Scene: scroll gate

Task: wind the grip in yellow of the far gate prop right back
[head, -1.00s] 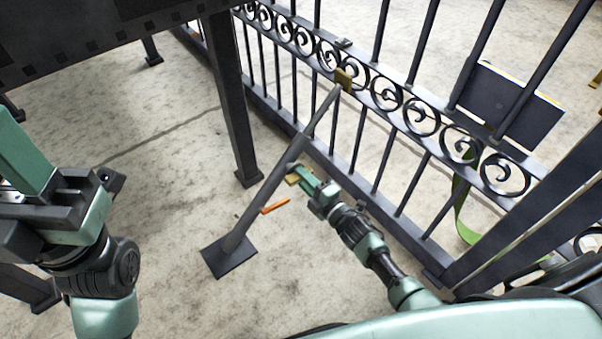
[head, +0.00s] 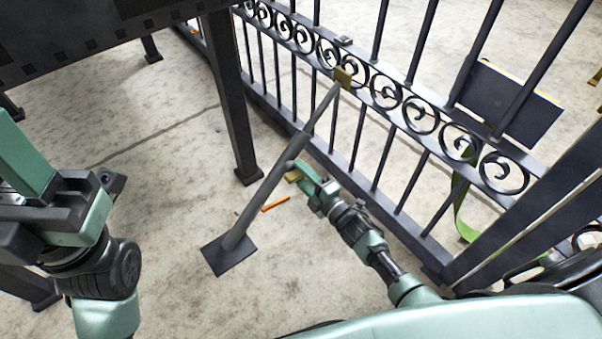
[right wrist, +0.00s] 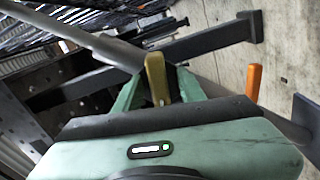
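The gate prop (head: 262,200) is a grey slanted bar from a square foot plate (head: 229,254) on the floor up to a yellowish bracket (head: 342,77) on the gate. Its yellow grip (head: 293,176) sticks out partway along the bar. In the right wrist view the yellow grip (right wrist: 156,78) stands between the fingers of my right gripper (right wrist: 160,72), which close in on both its sides. The head view shows my right gripper (head: 306,176) at the grip, partly hiding it. My left gripper (head: 30,175) is at the left edge, away from the prop; its fingertips are not clear.
An orange grip (head: 275,204) sits lower by the prop, close to my right gripper; it also shows in the right wrist view (right wrist: 254,82). The scrolled gate (head: 387,93) runs behind. A dark table-like frame (head: 232,100) stands at upper left. A green strap (head: 460,208) hangs at right.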

